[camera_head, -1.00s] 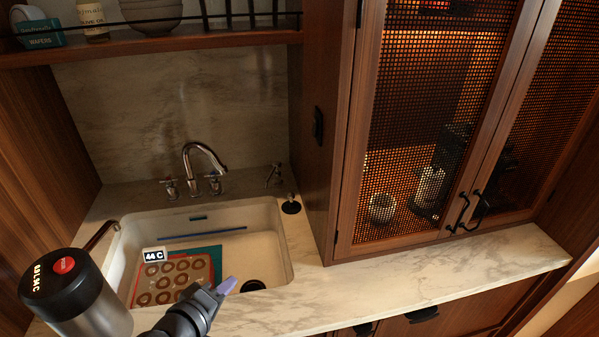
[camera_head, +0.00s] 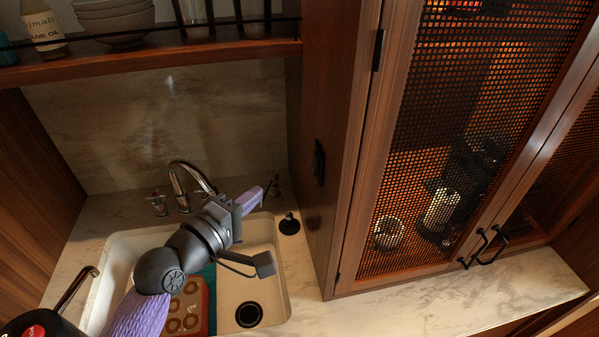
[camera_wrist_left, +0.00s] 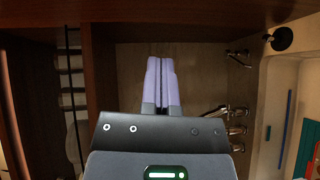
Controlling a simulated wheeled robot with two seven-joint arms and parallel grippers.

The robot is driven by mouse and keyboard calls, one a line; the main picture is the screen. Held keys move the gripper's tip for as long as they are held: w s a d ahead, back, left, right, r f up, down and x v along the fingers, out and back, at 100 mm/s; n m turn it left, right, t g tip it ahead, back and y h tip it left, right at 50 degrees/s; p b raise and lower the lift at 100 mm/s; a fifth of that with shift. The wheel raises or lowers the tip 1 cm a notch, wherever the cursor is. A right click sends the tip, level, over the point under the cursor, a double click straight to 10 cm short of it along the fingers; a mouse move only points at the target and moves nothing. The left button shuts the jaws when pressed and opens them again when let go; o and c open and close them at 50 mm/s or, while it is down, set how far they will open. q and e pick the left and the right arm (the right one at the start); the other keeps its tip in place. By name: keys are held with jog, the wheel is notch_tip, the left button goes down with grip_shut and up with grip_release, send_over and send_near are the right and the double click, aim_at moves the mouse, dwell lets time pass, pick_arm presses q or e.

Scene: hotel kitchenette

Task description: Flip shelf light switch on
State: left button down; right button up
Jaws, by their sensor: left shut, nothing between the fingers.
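A small black fitting that looks like the switch (camera_head: 319,162) is on the wooden side panel of the cabinet, right of the sink alcove. Its lever position is too small to tell. My left gripper (camera_head: 254,198) is shut and empty above the back of the sink, in front of the faucet. Its purple fingers point up and right, below and left of the switch, apart from it. My right gripper is not in view.
An open shelf (camera_head: 150,67) with a black rail, bowls and a bottle spans above the sink (camera_head: 275,290). The faucet (camera_head: 190,180) stands behind my left gripper. A mesh-door cabinet (camera_head: 430,150) with a warm glow stands right. A tray of rings (camera_head: 190,310) lies in the sink.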

aim_at(314, 164)
pick_arm(q)
jog(key=w+d+f, duration=0.1)
jog(key=w+d, duration=0.5)
jog(key=d, duration=0.1)
jog(key=shift+w+d+p, duration=0.35)
jog(key=shift+d, duration=0.05)
